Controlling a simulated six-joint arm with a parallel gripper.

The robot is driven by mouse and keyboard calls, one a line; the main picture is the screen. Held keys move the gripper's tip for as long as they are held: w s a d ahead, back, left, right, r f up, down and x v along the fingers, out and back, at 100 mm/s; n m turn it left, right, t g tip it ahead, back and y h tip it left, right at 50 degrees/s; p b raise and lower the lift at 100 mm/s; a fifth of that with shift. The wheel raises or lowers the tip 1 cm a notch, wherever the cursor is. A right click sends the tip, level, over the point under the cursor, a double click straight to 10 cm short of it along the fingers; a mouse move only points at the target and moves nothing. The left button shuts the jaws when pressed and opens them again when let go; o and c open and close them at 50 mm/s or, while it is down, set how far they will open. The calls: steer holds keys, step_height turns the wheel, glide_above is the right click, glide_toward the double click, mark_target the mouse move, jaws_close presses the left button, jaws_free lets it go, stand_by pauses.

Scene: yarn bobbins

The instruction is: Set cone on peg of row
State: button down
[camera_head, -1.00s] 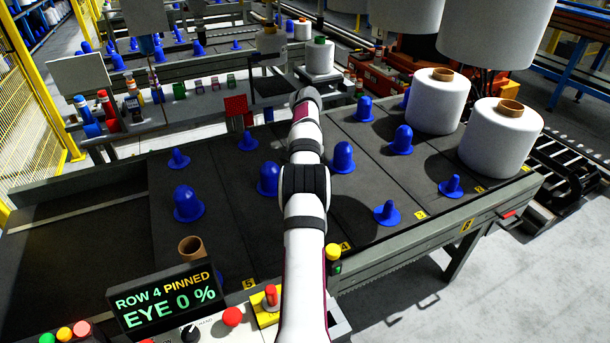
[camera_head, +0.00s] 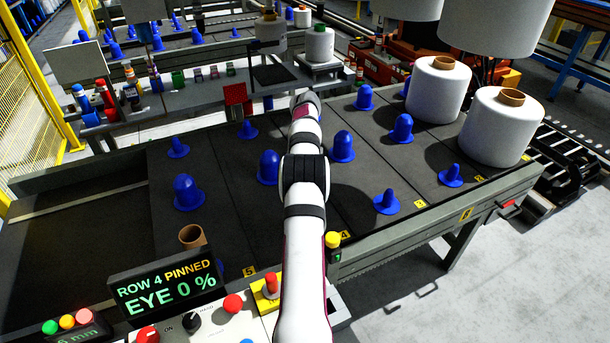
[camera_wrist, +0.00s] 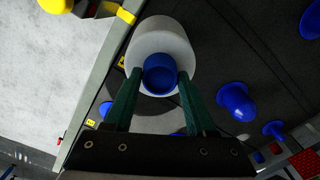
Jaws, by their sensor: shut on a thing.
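In the wrist view, my gripper (camera_wrist: 160,75) has two green fingers shut on the blue tube of a white yarn cone (camera_wrist: 160,38). The cone shows end-on with the dark deck around it. I cannot tell whether it touches a peg; anything under it is hidden. In the head view my arm hides the gripper and held cone. Blue pegs stand in rows on the deck, some large and rounded (camera_head: 342,147), others smaller and flanged (camera_head: 386,202). Yellow row tags show at the front edge, among them a tag 4 (camera_head: 345,235).
Two white cones with brown tubes (camera_head: 503,125) (camera_head: 437,90) stand at the deck's right. A screen (camera_head: 167,287) reads "ROW 4 PINNED, EYE 0 %". A brown tube (camera_head: 193,237) stands behind it. A yellow-topped post (camera_head: 332,240) rises at the front edge. The deck's left section (camera_head: 75,250) is bare.

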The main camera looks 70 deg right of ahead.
steer(key=shift+f, duration=2.55)
steer(key=shift+c, duration=0.7)
jaws_free()
steer(key=shift+f, duration=0.1)
step_height(320, 180, up, 12)
steer(key=shift+f, duration=0.25)
steer(key=shift+r, duration=0.3)
